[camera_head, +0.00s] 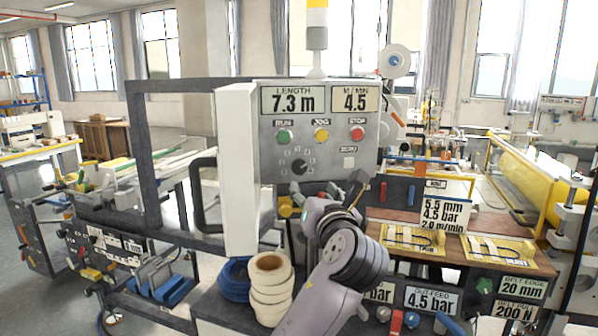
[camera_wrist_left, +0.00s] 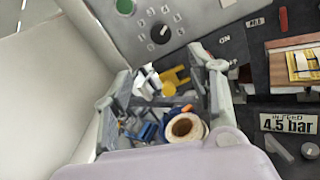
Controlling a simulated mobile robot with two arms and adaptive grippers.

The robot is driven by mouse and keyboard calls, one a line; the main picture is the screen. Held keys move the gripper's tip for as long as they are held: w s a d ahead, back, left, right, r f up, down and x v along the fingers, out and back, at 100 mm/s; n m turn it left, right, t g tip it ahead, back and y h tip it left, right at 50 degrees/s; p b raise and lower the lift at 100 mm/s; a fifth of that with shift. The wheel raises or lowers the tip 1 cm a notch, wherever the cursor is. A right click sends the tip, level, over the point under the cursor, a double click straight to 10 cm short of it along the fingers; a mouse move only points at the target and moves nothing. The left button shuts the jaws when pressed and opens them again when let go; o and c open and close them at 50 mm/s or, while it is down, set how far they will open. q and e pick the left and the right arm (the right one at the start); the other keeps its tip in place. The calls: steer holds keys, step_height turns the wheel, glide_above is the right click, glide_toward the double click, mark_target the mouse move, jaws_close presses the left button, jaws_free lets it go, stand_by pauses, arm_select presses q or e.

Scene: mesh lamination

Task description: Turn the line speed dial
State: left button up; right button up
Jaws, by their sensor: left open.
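The black line speed dial (camera_head: 299,166) sits low on the left of the grey control panel (camera_head: 345,160), with numbers around it. The dial also shows near the top of the left wrist view (camera_wrist_left: 160,34); its exact setting is hard to read. The M/MIN display (camera_head: 355,99) reads 4.5, beside a LENGTH display (camera_head: 292,100) of 7.3 m. My left gripper (camera_head: 327,188) is open and empty, just below and in front of the panel, apart from the dial. In the left wrist view its fingers (camera_wrist_left: 163,78) spread below the dial. My right gripper is not seen.
Green (camera_head: 284,136), yellow (camera_head: 321,134) and red (camera_head: 357,133) buttons sit above the dial. A white cabinet door (camera_head: 238,170) stands open at the left. A card (camera_head: 443,214) reads 5.5 mm, 4.5 bar, 2.0 m/min. White rolls (camera_head: 270,287) stand below.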

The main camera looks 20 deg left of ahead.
mark_target(299, 170)
arm_select(q)
steer(key=p+x, duration=0.3)
steer(key=x, duration=1.2)
steer(key=shift+w+p, duration=0.15)
steer(key=shift+p, duration=0.15)
steer(key=c, duration=1.1)
steer(key=shift+c, duration=0.2)
